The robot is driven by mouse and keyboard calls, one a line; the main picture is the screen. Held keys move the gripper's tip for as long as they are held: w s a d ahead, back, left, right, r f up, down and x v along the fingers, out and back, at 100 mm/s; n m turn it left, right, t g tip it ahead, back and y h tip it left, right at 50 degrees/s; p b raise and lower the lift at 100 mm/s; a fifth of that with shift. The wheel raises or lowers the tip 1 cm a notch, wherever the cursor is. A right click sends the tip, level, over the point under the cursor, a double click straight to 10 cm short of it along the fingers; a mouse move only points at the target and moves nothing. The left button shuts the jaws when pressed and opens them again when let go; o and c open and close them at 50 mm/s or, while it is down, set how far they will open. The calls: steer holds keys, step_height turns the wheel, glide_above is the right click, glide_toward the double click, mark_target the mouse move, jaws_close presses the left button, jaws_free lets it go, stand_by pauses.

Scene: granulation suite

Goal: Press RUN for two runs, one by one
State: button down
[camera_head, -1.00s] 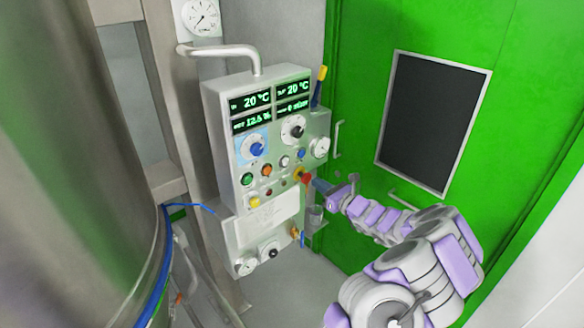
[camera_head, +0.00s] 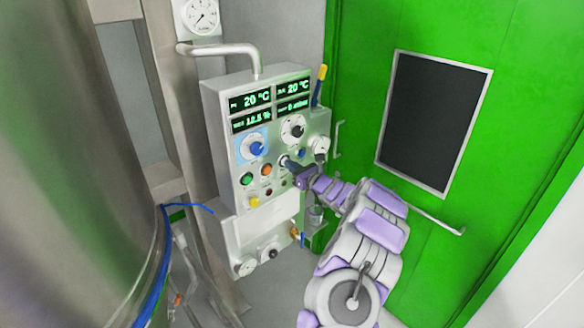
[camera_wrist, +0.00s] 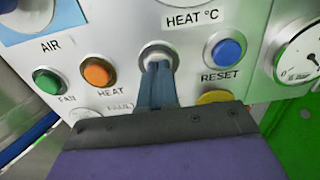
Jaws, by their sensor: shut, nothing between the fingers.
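The grey control panel (camera_head: 240,172) stands against the wall in the head view. In the wrist view a pale button in a metal ring (camera_wrist: 151,46) sits between the orange HEAT button (camera_wrist: 97,72) and the blue RESET button (camera_wrist: 226,51). My gripper (camera_wrist: 157,72) is shut and empty, its fingertips at the pale button's lower part. I cannot tell whether they touch or push it. The fingers cover any label below it, so no RUN mark is readable. In the head view my gripper (camera_head: 290,167) is at the panel's right half.
A green FAN button (camera_wrist: 47,80) lies left of HEAT. A yellow part (camera_wrist: 214,97) shows just right of my fingers. Dials and lit displays (camera_head: 257,99) are higher on the panel. A steel vessel (camera_head: 70,170) stands left; a green door (camera_head: 360,45) is behind.

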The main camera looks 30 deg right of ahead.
stand_by(0.3)
steer(key=shift+w+a+r, duration=0.2)
steer(key=shift+w+r, duration=0.15)
steer(key=shift+w, duration=0.2)
steer(key=shift+r, duration=0.1)
steer(key=s+d+f, duration=0.1)
steer(key=s+d, duration=0.1)
steer(key=s, duration=1.2)
steer(key=shift+d+p, duration=0.25)
steer(key=shift+p, duration=0.1)
steer(key=shift+a, duration=0.1)
